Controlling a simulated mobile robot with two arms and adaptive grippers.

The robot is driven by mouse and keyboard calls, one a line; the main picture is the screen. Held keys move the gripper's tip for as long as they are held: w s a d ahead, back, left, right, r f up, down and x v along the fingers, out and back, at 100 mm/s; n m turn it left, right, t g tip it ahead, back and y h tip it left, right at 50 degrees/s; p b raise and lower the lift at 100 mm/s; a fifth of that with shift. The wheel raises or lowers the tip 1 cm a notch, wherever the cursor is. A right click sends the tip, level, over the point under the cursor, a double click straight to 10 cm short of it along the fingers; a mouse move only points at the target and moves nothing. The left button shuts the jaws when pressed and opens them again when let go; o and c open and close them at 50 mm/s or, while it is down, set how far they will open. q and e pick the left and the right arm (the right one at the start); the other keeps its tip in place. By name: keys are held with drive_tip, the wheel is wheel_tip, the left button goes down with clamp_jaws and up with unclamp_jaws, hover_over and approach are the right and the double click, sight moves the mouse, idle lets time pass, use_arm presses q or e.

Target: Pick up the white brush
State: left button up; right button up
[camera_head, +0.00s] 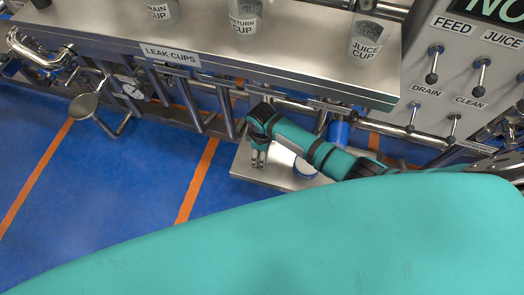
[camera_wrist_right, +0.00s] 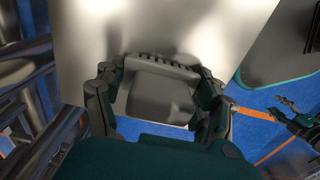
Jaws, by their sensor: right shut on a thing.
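My right gripper (camera_head: 258,166) points down over a flat metal platform (camera_head: 245,172) below the counter. In the right wrist view, its two fingers (camera_wrist_right: 155,82) are closed on the sides of a pale grey-white block with a ridged edge, which I take to be the white brush (camera_wrist_right: 155,105). In the head view the brush is hidden or too small to make out. A dark gripper-like shape, seemingly my left gripper (camera_wrist_right: 290,113), shows at the right edge of the wrist view; its jaws are unclear.
A metal counter (camera_head: 215,45) with a return cup (camera_head: 244,22) and a juice cup (camera_head: 366,44) overhangs behind the arm. A lever panel (camera_head: 457,100) stands at the right. Blue floor (camera_head: 110,180) is open at the left.

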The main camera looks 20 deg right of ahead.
drive_tip(key=shift+r, duration=0.65)
wheel_tip(320, 180, up, 2)
drive_tip(key=shift+r, duration=0.15)
drive_tip(key=s+r+p, duration=0.1)
drive_tip(key=s, duration=1.5)
drive_tip(key=shift+a+r, duration=0.15)
drive_tip(key=shift+r, duration=0.05)
drive_tip(key=o, duration=0.6)
drive_tip(key=c, duration=0.4)
